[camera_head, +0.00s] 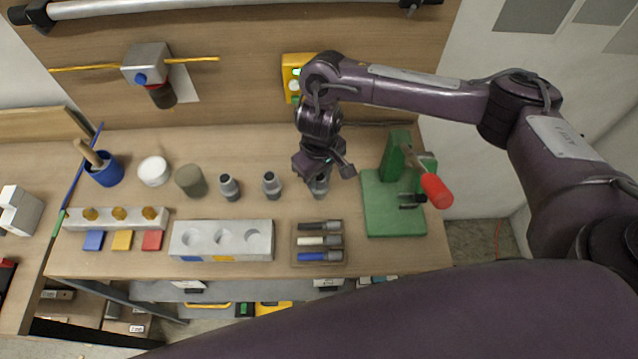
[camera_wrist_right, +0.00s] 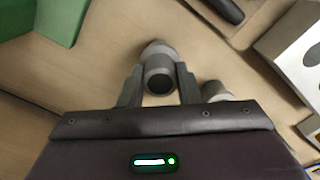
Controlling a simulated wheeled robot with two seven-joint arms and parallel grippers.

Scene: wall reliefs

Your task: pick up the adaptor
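Several grey stepped adaptors stand upright in a row on the wooden table: a left one (camera_head: 229,187), a middle one (camera_head: 271,184) and a right one (camera_head: 319,186). My right gripper (camera_head: 324,173) is pointed down at the right adaptor and partly hides it. In the right wrist view, that adaptor (camera_wrist_right: 158,76) stands between the two fingers of my right gripper (camera_wrist_right: 160,80). The fingers are apart, with a small gap seen on one side. Another adaptor (camera_wrist_right: 216,91) shows just beyond the right finger. My left gripper is not in view.
A green press (camera_head: 393,205) with a red handle stands close right of the gripper. A marker tray (camera_head: 319,242) and a grey block with round recesses (camera_head: 221,240) lie in front. A dark round piece (camera_head: 190,180) and white disc (camera_head: 154,171) stand left.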

